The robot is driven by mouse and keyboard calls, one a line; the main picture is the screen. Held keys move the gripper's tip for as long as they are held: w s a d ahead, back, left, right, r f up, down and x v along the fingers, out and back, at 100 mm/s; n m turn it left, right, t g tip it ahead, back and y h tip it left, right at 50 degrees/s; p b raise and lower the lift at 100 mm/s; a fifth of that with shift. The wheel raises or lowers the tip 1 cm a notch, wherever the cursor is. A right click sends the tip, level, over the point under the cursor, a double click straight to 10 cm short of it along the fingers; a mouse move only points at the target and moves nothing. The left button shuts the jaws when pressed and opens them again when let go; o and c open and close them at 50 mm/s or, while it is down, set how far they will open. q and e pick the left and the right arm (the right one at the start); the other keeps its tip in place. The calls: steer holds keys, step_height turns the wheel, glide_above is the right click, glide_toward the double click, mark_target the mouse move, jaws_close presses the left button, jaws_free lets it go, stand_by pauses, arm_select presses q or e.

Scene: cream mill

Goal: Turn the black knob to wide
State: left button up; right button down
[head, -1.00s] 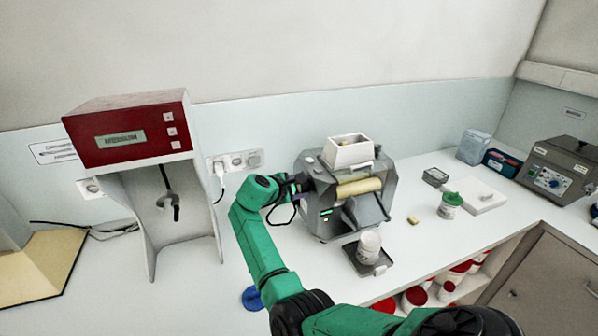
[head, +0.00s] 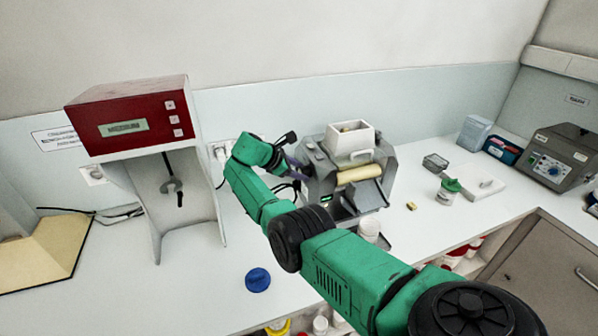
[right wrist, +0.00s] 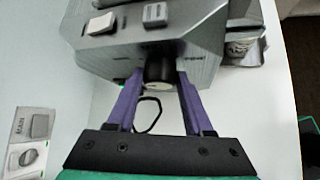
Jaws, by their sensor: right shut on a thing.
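The grey mill (head: 322,180) stands on the bench at the middle of the head view. It has a white hopper (head: 350,150) on top and a cream roller (head: 358,173) at its front. The black knob (right wrist: 154,71) sits on the mill's side panel in the right wrist view. In the head view I cannot make it out. My right gripper (right wrist: 159,78) has its purple fingers on either side of the knob and is shut on it. It also shows beside the mill's left side (head: 297,170). The markings near the knob are too small to read. My left gripper is not in view.
A red-topped device (head: 125,125) with a display and stirrer stands to the left. A white jar (head: 369,228) is in front of the mill, partly behind my arm. A blue lid (head: 257,280) lies on the bench. A green-lidded jar (head: 447,192) stands to the right.

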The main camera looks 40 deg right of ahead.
steer(key=shift+f, duration=0.1)
steer(key=shift+c, duration=1.5)
jaws_free()
steer(key=shift+d, duration=0.25)
steer(key=b+v, duration=0.4)
steer(key=v, duration=1)
steer(key=shift+b, duration=0.3)
